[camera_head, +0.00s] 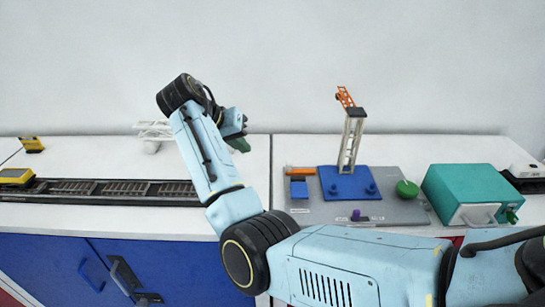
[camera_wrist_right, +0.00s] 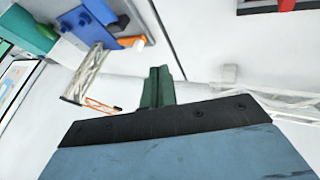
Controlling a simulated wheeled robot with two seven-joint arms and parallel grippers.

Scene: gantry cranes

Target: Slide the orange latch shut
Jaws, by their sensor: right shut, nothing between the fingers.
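The orange latch (camera_head: 300,171) is a short bar at the left back corner of the grey board (camera_head: 385,210), beside a small blue block (camera_head: 299,189). In the right wrist view, the orange piece (camera_wrist_right: 131,42) shows near the top, beside the blue parts. My right gripper (camera_head: 240,144), with green fingers, is left of the board and apart from the latch. Its fingers (camera_wrist_right: 158,88) are shut with nothing between them. My wrist partly hides the gripper in the head view. My left gripper is not in view.
A blue base (camera_head: 350,184) on the board carries a white crane tower (camera_head: 351,143) with an orange jib. A green knob (camera_head: 407,188) and a teal box (camera_head: 468,194) stand right. A white gantry (camera_head: 152,131) stands behind the black track (camera_head: 105,189) at left.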

